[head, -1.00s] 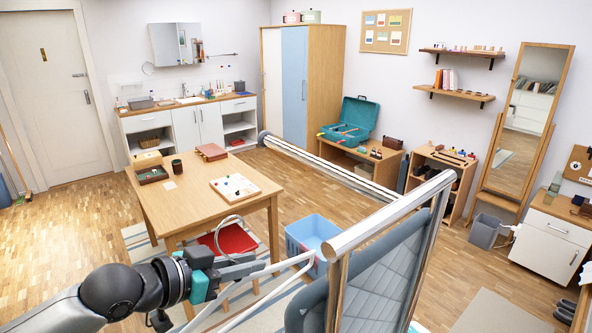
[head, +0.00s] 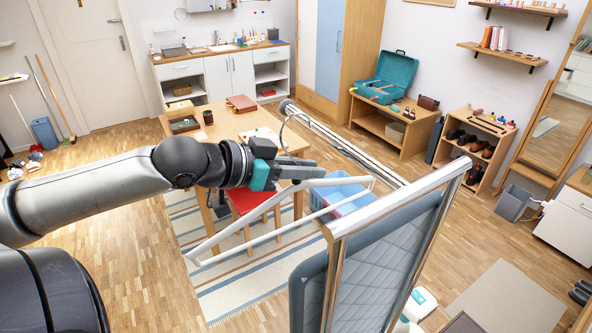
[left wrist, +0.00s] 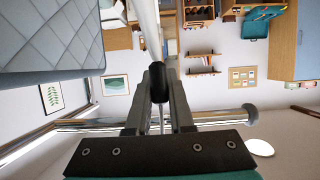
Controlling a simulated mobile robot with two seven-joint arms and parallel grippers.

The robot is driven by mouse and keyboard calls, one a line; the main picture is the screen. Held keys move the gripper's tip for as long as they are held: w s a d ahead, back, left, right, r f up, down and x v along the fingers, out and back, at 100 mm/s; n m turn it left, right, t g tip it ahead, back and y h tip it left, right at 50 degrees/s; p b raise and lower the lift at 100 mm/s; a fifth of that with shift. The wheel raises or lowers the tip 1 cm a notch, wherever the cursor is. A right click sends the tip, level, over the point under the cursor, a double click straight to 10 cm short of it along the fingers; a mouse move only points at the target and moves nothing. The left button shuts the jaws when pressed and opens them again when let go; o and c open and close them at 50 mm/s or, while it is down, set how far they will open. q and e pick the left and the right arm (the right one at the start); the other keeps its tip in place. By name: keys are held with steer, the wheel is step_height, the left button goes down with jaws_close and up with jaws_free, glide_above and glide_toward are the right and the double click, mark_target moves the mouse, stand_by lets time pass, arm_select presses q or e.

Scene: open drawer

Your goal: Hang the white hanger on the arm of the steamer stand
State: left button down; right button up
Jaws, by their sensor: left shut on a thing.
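The white hanger (head: 250,226) hangs tilted in my left gripper (head: 308,172), its wide frame below and around the fingers. In the left wrist view, the fingers (left wrist: 159,85) are shut on the hanger's dark neck, with a white bar (left wrist: 146,25) beyond. The thin metal hook (head: 283,133) curves up beside the capped end of the steamer stand's chrome arm (head: 345,147). Hook and arm overlap in the head view; I cannot tell whether the hook is over the arm or touching it. The arm also crosses the left wrist view (left wrist: 225,116). My right gripper is not in view.
The stand's grey quilted board (head: 375,265) and chrome top bar (head: 400,200) stand close on the right. A wooden table (head: 228,125), red stool (head: 250,199) and blue basket (head: 340,192) are behind the hanger.

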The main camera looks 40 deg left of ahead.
arm_select(q)
steer(key=shift+w+d+r, duration=0.1)
steer(key=shift+w+d, duration=0.15)
steer(key=shift+w, duration=0.45)
steer(key=shift+w+d+b, duration=0.2)
steer(key=shift+w, duration=0.3)
steer(key=shift+w+d+b, duration=0.15)
steer(key=shift+w, duration=0.3)
steer(key=shift+w+d+b, duration=0.2)
steer(key=shift+w+b, duration=0.3)
steer(key=shift+b, duration=0.2)
steer(key=shift+w+d+b, duration=0.2)
steer(key=shift+w+b, duration=0.25)
steer(key=shift+b, duration=0.25)
steer(key=shift+f+b, duration=0.55)
steer(key=shift+f, duration=0.8)
steer(key=c, duration=0.7)
jaws_free()
steer(key=shift+s, duration=0.2)
